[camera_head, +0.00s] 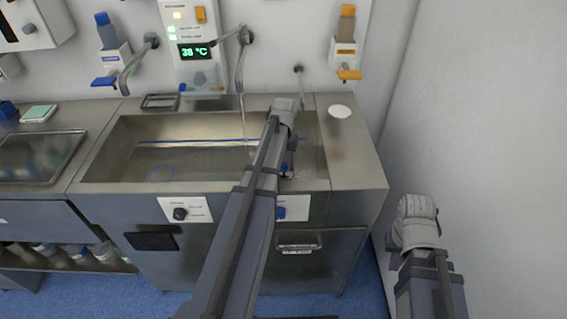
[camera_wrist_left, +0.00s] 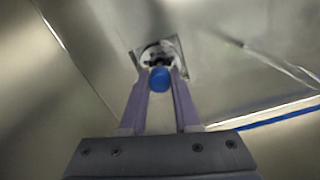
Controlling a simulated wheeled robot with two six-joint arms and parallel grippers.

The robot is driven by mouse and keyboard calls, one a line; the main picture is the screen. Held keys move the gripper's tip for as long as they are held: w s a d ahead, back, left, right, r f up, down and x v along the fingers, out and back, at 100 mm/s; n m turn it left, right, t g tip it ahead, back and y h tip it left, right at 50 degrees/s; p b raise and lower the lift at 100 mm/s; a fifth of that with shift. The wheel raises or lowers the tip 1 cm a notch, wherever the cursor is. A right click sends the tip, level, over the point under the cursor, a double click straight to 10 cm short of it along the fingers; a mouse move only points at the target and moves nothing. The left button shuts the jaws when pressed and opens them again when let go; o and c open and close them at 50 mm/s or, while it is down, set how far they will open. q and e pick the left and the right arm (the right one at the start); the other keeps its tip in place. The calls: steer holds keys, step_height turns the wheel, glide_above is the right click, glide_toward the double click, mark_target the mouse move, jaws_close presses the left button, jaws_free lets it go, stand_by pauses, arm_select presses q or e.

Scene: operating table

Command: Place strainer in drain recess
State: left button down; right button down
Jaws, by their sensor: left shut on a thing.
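In the left wrist view my left gripper (camera_wrist_left: 160,82) is shut on the blue knob (camera_wrist_left: 159,79) of the strainer. The strainer's dark and pale body (camera_wrist_left: 158,53) shows just beyond the knob, at the square drain recess (camera_wrist_left: 180,46) in the metal sink floor. Whether the strainer is seated in the recess or just above it I cannot tell. In the head view my left arm reaches into the right part of the sink (camera_head: 200,165) and hides most of this spot. My right arm's wrist is at the lower right, outside the sink; its fingertips are not clearly visible.
A thin stream of water falls from the faucet (camera_head: 241,60) into the sink. A white round disc (camera_head: 340,112) lies on the right counter. The sink's front rim and walls surround my left gripper. A wall stands close beside my right arm.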

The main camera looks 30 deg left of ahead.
mark_target(284, 164)
arm_select(q)
steer(key=shift+s+d, duration=0.1)
steer(key=shift+d, duration=0.05)
steer(key=shift+a+f+b, duration=0.25)
steer(key=shift+f+b, duration=0.15)
steer(key=shift+f+b, duration=0.3)
steer(key=shift+b, duration=0.05)
steer(key=c, duration=0.6)
jaws_free()
steer(key=shift+o, duration=0.2)
step_height(284, 164, up, 8)
steer(key=p, duration=0.8)
steer(key=shift+d, duration=0.1)
